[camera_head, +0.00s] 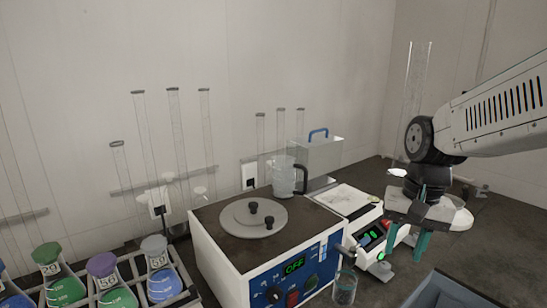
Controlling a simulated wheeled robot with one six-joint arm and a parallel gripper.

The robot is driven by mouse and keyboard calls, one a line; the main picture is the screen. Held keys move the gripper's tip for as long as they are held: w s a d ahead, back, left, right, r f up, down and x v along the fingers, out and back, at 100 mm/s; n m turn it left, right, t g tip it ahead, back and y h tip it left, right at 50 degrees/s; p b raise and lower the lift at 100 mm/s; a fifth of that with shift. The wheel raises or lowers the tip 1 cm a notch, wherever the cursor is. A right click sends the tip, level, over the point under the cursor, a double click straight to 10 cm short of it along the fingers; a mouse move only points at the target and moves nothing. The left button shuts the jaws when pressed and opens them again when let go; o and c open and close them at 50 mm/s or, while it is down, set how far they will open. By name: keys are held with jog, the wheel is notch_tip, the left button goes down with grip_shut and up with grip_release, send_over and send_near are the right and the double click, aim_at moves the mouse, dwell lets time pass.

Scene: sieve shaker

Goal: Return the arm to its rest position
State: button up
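My arm (500,110) reaches in from the right edge, and its wrist bends down. My gripper (406,248) points downward at the right, in front of the balance. Its two teal fingers are apart, with nothing visible between them. The white and blue shaker unit (250,262) stands left of my gripper, its display reading OFF. A round grey lid or plate (240,219) with black knobs lies on its dark top.
A balance (372,238) stands right of the shaker, partly behind my gripper. A clear jug (286,177) and a clear box with a blue handle (318,158) are behind. Flasks in a rack (188,283) stand left. A small glass vessel (345,285) and grey bin (460,288) are in front.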

jog(key=s+d+r+n+t, duration=0.1)
jog(key=s+n, duration=0.3)
jog(key=s, duration=1.3)
jog(key=shift+r+t+h, duration=0.3)
jog(key=shift+r+h, duration=0.1)
jog(key=shift+r, duration=0.4)
jog(key=m+y, duration=0.1)
jog(key=m, duration=0.9)
send_near(365, 239)
jog(key=f, duration=0.5)
jog(key=w+f, duration=0.1)
jog(key=f, duration=0.2)
jog(key=shift+a+f, duration=0.1)
jog(key=shift+a, duration=0.25)
